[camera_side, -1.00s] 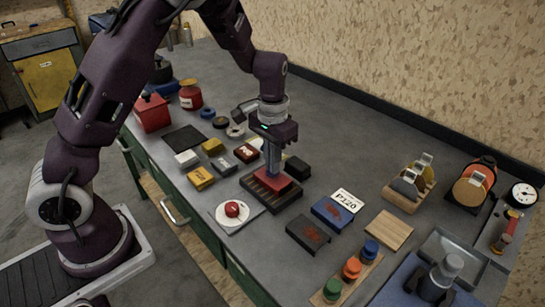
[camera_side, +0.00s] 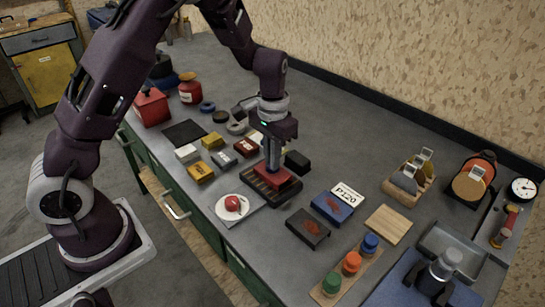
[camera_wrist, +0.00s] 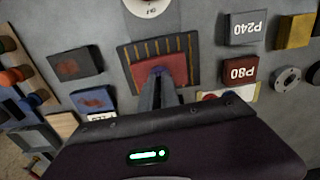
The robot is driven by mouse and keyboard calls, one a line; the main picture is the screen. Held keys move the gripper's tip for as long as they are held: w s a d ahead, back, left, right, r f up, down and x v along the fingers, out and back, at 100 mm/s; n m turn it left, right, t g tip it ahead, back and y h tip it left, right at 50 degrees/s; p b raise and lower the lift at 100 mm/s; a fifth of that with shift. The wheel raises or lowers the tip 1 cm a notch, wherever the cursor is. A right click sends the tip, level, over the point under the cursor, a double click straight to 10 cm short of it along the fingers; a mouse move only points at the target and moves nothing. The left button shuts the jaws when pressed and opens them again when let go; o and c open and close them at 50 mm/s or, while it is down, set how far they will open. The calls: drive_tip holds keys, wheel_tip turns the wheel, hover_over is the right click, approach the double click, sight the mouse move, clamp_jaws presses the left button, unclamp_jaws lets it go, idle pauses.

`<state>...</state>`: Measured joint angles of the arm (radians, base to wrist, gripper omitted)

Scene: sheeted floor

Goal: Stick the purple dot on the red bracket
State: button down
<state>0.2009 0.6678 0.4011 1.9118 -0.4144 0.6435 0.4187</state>
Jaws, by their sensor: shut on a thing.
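The red bracket (camera_side: 273,179) is a red block lying on a dark ribbed tray (camera_side: 254,188) in the middle of the bench. It also shows in the wrist view (camera_wrist: 175,72), with the dark slats (camera_wrist: 128,56) of the tray around it. My gripper (camera_side: 272,166) points straight down at the bracket's top. Its fingers are shut, and a small purple-blue spot, the purple dot (camera_wrist: 158,70), shows at the fingertips against the red face. I cannot tell whether the dot touches the bracket. The fingers hide part of both.
A white card with coloured dots (camera_wrist: 229,92) lies beside the tray, partly hidden by my gripper. Dark and blue abrasive blocks (camera_side: 308,229) lie to the right, P240 and P80 blocks (camera_wrist: 240,70) close by.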

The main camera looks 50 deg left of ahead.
drive_tip(key=shift+f, duration=0.45)
idle(0.3)
drive_tip(key=c, duration=1.5)
unclamp_jaws()
drive_tip(key=r, duration=0.8)
drive_tip(key=shift+s+d+r, duration=0.15)
drive_tip(key=shift+s+r, duration=0.1)
drive_tip(key=shift+r, duration=0.05)
drive_tip(key=s+d+r+t+h, duration=0.1)
drive_tip(key=s+d+r+t, duration=0.1)
drive_tip(key=s+r, duration=0.6)
drive_tip(key=s+r+t, duration=0.1)
drive_tip(key=s, duration=0.4)
drive_tip(key=s+r+t, duration=0.1)
drive_tip(key=s+r, duration=0.1)
drive_tip(key=s, duration=0.4)
drive_tip(key=s+d+r+t+y, duration=0.1)
drive_tip(key=s+r, duration=0.1)
drive_tip(key=s, duration=0.3)
drive_tip(key=shift+s+t, duration=0.3)
drive_tip(key=shift+s, duration=0.1)
